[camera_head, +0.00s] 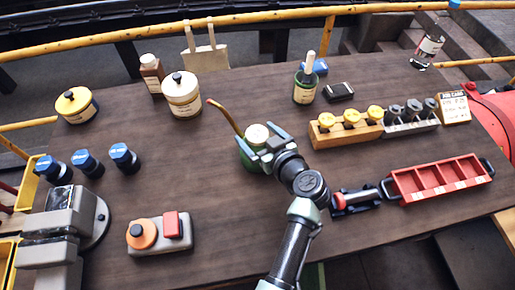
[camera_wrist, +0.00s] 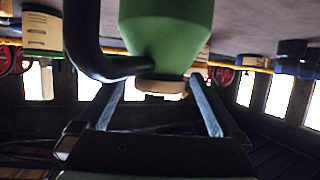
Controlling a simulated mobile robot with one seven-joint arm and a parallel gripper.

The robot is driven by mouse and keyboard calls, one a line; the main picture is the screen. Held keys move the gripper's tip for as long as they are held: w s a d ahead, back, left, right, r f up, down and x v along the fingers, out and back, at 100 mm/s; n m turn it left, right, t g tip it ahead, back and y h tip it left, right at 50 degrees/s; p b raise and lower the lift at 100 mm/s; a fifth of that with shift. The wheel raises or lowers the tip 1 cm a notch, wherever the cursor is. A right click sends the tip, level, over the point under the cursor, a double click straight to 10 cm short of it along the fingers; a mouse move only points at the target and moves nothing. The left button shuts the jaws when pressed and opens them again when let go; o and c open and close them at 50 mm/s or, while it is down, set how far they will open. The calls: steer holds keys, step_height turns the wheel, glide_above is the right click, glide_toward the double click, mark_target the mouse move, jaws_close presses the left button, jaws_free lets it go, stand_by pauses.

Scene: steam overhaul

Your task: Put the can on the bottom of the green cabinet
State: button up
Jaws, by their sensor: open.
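A green can (camera_head: 246,158) with a pale round cap and a long copper-brown spout stands near the middle of the brown table. My gripper (camera_head: 262,142) is open, with its fingers on either side of the can's top. In the wrist view the can's green body (camera_wrist: 165,30) fills the upper middle and appears inverted. Its narrow cap end lies between my spread fingers (camera_wrist: 157,95), and the dark spout curves off to the left. I cannot tell if a finger touches it. No green cabinet is recognisable in either view.
On the brown table (camera_head: 200,215), a cream jar (camera_head: 182,95), a green bottle (camera_head: 305,88) and a brown bottle (camera_head: 152,74) stand behind. A red tray (camera_head: 440,180) and a rack of yellow-capped items (camera_head: 346,132) lie right. An orange-and-red button box (camera_head: 160,233) and blue-capped jars (camera_head: 88,161) lie left.

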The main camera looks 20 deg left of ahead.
jaws_close()
stand_by(0.3)
steer(key=shift+r, duration=0.2)
